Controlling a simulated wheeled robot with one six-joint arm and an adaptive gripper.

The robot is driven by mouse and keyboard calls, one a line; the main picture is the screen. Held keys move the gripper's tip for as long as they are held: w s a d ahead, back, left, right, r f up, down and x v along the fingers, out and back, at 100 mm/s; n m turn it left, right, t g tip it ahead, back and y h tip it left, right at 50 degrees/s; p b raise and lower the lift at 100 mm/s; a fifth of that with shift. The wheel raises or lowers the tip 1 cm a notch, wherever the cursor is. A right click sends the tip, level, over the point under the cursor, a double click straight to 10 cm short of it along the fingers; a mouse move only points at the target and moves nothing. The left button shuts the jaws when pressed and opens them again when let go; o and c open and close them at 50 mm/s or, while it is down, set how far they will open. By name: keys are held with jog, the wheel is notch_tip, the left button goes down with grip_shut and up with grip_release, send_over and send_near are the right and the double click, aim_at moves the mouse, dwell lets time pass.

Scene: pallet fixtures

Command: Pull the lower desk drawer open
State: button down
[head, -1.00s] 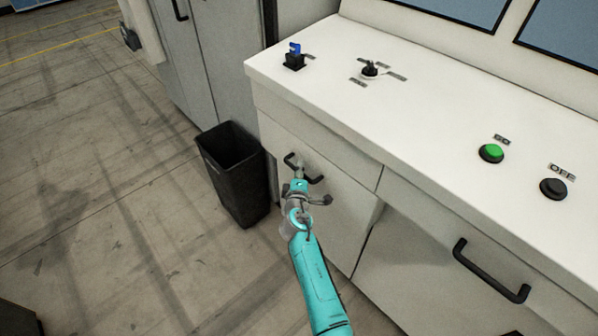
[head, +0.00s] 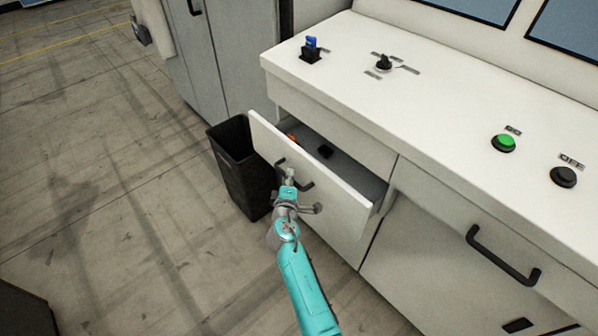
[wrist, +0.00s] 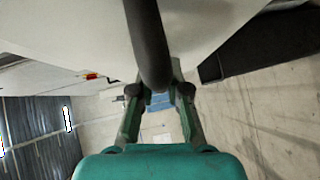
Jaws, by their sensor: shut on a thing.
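The desk drawer (head: 330,205) at the left end of the white desk stands partly open, its front away from the desk body. A dark interior shows behind the front, with an orange thing (head: 292,138) and a small black thing (head: 325,152) inside. The drawer's black bar handle (head: 306,184) is on its front. My gripper (head: 288,176) is at this handle. In the wrist view the dark handle bar (wrist: 148,45) runs between the fingers of my gripper (wrist: 155,92), which are shut on it. The gripper hides part of the handle in the head view.
A black bin (head: 238,165) stands just left of the drawer. The desk top (head: 440,110) carries a green button (head: 503,143), a black button (head: 563,177) and switches. Another handle (head: 500,255) is at the right. Open floor lies to the left.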

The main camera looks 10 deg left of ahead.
jog(key=s+a, duration=1.2)
jog(key=s, duration=0.3)
jog(key=shift+s, duration=0.3)
jog(key=c, duration=1.1)
grip_release()
jog(key=shift+c, duration=0.2)
jog(key=s+d+r, duration=0.1)
jog(key=s, duration=1)
jog(key=shift+s+d+r, duration=0.25)
jog(key=shift+s+r, duration=0.05)
jog(key=shift+s, duration=0.1)
